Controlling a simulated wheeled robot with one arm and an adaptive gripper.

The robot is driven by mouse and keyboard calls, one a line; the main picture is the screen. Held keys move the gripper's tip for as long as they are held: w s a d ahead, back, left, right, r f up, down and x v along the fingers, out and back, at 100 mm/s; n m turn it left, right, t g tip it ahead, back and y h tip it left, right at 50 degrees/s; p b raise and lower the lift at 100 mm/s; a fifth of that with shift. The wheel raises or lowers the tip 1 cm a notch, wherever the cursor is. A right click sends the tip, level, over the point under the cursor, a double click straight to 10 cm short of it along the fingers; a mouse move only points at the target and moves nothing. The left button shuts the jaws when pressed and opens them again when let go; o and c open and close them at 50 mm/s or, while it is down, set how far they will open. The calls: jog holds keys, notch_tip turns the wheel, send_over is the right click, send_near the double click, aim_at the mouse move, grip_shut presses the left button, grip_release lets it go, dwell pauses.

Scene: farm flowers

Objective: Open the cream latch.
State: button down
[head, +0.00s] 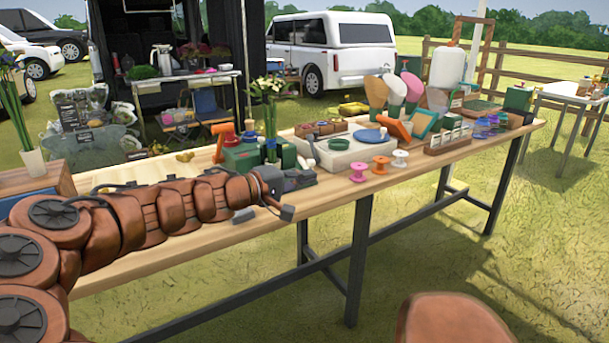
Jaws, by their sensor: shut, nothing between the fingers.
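My copper-coloured arm reaches in from the left over the wooden table (225,238). My dark gripper (287,212) is at the table's front edge, shut and empty. It is left of a pale cream box (325,160) that has a green ring (339,144) and a blue disc (369,135) on top. I cannot pick out a cream latch for certain. The box's left side is partly hidden by my gripper and by green things beside it.
A green box (243,157) and a vase of flowers (269,115) stand close behind my gripper. Pink (357,172), orange (380,165) and white (400,158) spools stand at the front edge. Brushes and bottles crowd the right. The front left tabletop is clear.

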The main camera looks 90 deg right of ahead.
jog(key=shift+s+a+r, duration=0.1)
jog(key=shift+a, duration=0.55)
jog(key=shift+s+a+r, duration=0.1)
jog(key=shift+a, duration=0.5)
jog(key=shift+f, duration=0.1)
jog(key=w+a+f+n+t+y, duration=0.2)
jog(key=w+a+f+t+y, duration=0.15)
jog(key=w+a+f, duration=0.6)
jog(key=w+a+f+n+t+y, duration=0.2)
jog(key=w+a+f+t, duration=0.4)
jog(key=w+a, duration=0.6)
jog(key=s+a+f+n+y, duration=0.1)
jog(key=a+f+n+y, duration=0.25)
jog(key=a, duration=0.95)
jog(key=s+a+f+n+y, duration=0.15)
jog(key=a+n, duration=0.25)
jog(key=a, duration=0.9)
notch_tip(320, 180, up, 27)
jog(key=t+p, duration=0.1)
jog(key=p, duration=2.4)
jog(key=shift+w+f+y, duration=0.15)
jog(key=shift+w+y, duration=0.05)
jog(key=shift+y, duration=0.15)
jog(key=shift+s+d+m, duration=0.1)
jog(key=shift+m, duration=0.15)
